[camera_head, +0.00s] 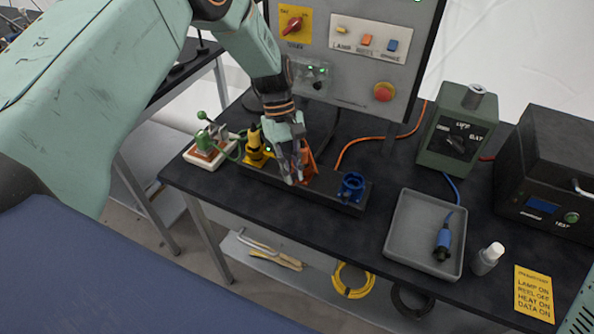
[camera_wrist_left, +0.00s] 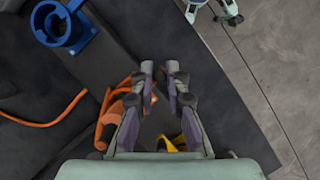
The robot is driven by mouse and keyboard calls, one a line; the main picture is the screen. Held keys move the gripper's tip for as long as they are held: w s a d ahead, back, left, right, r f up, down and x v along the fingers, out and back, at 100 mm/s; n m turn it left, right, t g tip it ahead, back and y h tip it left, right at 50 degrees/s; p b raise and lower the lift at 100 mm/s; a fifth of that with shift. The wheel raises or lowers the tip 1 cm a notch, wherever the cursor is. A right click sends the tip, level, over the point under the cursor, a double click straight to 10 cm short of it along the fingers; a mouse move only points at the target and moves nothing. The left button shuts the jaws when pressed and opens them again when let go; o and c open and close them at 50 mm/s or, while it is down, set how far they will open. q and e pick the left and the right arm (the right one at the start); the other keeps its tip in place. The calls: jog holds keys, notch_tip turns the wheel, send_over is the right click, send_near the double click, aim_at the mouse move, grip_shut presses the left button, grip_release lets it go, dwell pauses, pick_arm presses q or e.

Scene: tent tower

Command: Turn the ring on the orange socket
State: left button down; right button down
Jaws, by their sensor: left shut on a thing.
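The orange socket (camera_head: 307,159) stands on the dark strip on the table, between the yellow socket (camera_head: 256,150) and the blue socket (camera_head: 351,187). My left gripper (camera_head: 297,180) reaches down at it from above and partly covers it. In the left wrist view the fingers (camera_wrist_left: 166,72) are close together, with the orange socket (camera_wrist_left: 112,112) beside and partly behind the left finger. The gripper is shut on the orange socket's ring, but the grip itself is mostly hidden.
A grey tray (camera_head: 397,240) with a blue-and-black plug (camera_head: 443,241) lies to the right. A control panel (camera_head: 350,45) rises behind. An orange cable (camera_head: 372,139) crosses the table.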

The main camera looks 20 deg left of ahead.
pick_arm(q)
jog(key=shift+w+a+r+m, duration=0.15)
jog(key=shift+w+a+m, duration=0.15)
jog(key=shift+m, duration=0.4)
jog(key=shift+a, duration=0.1)
jog(key=c, duration=1.7)
grip_release()
jog(key=o, duration=0.3)
jog(key=shift+s, duration=0.15)
jog(key=shift+o, duration=0.2)
jog(key=v, duration=1.2)
jog(key=shift+d, duration=0.25)
